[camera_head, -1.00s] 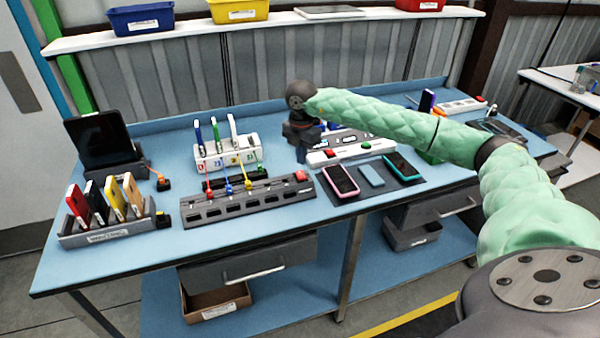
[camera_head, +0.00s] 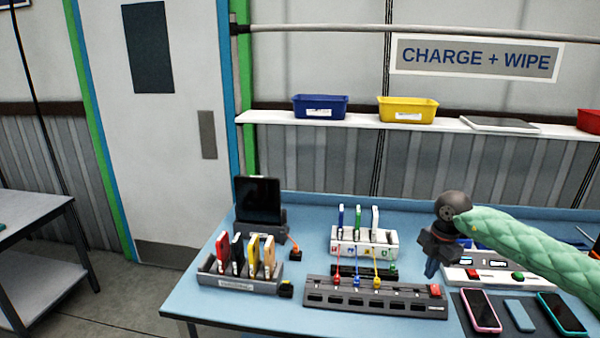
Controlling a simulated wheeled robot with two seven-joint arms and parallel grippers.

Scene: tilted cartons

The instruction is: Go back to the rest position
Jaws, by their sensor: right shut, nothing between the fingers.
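My right arm comes in from the right edge in its green padded sleeve. Its dark wrist is above the blue workbench (camera_head: 200,290), and my right gripper (camera_head: 431,270) points down, shut and empty. It is just right of the white pen holder (camera_head: 365,249) and behind the right end of the grey charging strip (camera_head: 375,301). A white device with red and green buttons (camera_head: 500,277) is right of it. I cannot tell how high the fingertips are above the bench. My left gripper is out of view.
A black tablet (camera_head: 258,200) stands in a dock at the bench's left. A grey rack (camera_head: 240,283) holds several coloured slabs in front of it. A pink-cased phone (camera_head: 480,310) lies at the right. Bins stand on the wall shelf (camera_head: 360,121). A grey table (camera_head: 45,250) is far left.

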